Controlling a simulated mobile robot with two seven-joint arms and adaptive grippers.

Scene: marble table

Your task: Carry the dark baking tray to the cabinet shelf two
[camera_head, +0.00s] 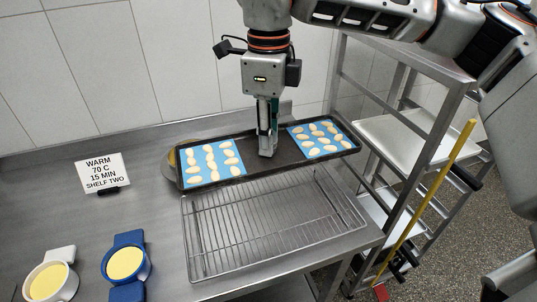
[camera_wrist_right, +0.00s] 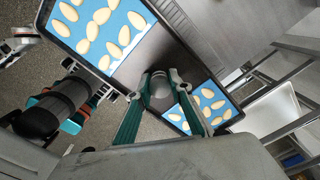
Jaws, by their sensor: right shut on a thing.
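The dark baking tray (camera_head: 287,152) carries two blue mats (camera_head: 212,162) with pale oval pieces, one at each end. My right gripper (camera_head: 267,150) comes down from above and is shut on the tray near its middle. In the right wrist view, its teal-sided fingers (camera_wrist_right: 160,90) meet the tray (camera_wrist_right: 150,48) between the mats. The tray is over the back part of a wire rack; any gap beneath it is hard to judge. The metal shelf cabinet (camera_head: 455,105) stands at the right, with an upper shelf (camera_head: 400,138) and lower shelf visible.
A sign (camera_head: 103,172) reads "WARM 70 C 15 MIN SHELF TWO". The wire rack (camera_head: 265,230) lies on the steel counter (camera_head: 165,220). A white bowl (camera_head: 50,283) and blue bowl (camera_head: 125,265) hold yellow contents. A yellow pole (camera_head: 430,200) slants before the cabinet.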

